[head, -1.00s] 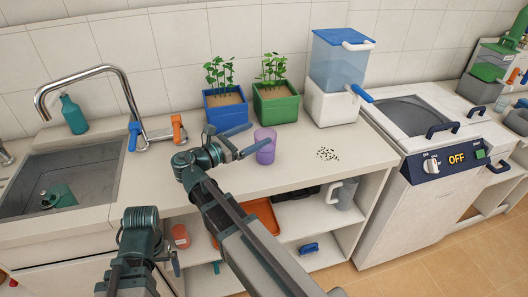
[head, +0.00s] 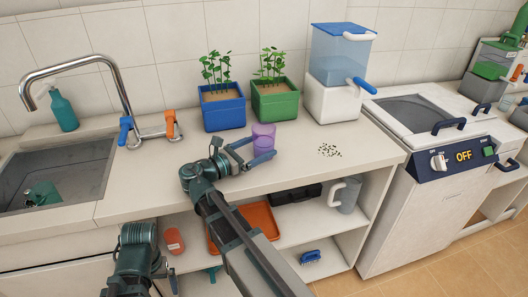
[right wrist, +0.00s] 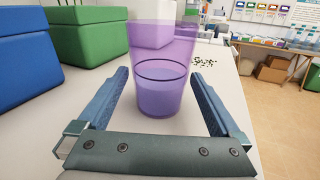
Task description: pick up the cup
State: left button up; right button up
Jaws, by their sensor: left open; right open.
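The purple translucent cup (head: 264,134) stands upright on the counter, in front of the green planter. My right gripper (head: 262,147) is open at the cup, with one finger to either side of it. In the right wrist view the cup (right wrist: 162,85) stands between the two blue fingers (right wrist: 160,80), with a visible gap on each side. A dark ring line runs around the cup. My left gripper (head: 170,272) is low in front of the counter, partly hidden by its own arm.
A blue planter (head: 224,111) and a green planter (head: 275,102) stand behind the cup. A blue-lidded dispenser (head: 341,60) stands right of them. Small dark grains (head: 329,151) lie on the counter (head: 365,140). The sink (head: 52,175) is at left. An orange tray (head: 262,217) is on the shelf below.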

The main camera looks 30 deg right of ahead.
aim_at(271, 139)
jog(key=shift+w+d, duration=0.2)
jog(key=shift+d, duration=1.05)
jog(key=shift+w+d, duration=0.2)
jog(key=shift+d, duration=1)
jog(key=c, duration=1.4)
jog(key=shift+o, duration=0.2)
pick_arm(q)
jog(key=shift+r+p, duration=0.3)
pick_arm(e)
jog(key=shift+r, duration=0.35)
